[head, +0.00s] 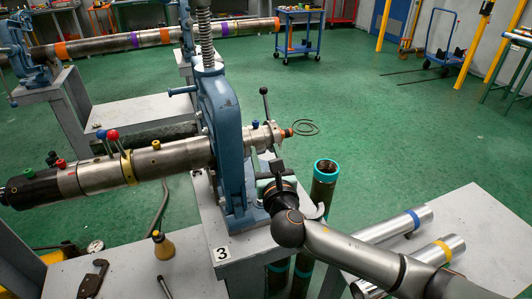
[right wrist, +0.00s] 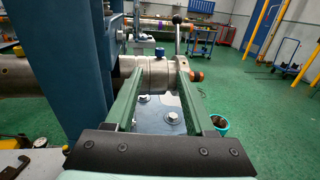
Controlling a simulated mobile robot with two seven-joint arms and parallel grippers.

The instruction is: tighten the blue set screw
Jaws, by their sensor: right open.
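A small blue set screw (head: 254,123) stands on top of the steel collar at the right end of the clamped pipe, just past the blue vise (head: 222,130). It also shows in the right wrist view (right wrist: 160,53), beyond my fingertips. A lever with a black knob (head: 264,90) rises right beside it. My right gripper (head: 265,156) is open, below and in front of the collar. In the right wrist view its two green fingers (right wrist: 162,68) are apart with nothing held between them, and the collar is behind their tips. My left gripper is not in view.
The vise stands on a grey bench (head: 215,205) marked 3. Teal-rimmed upright pipes (head: 325,172) stand right of my gripper. Steel tubes lie on a right-hand table (head: 475,215). Green floor beyond is open.

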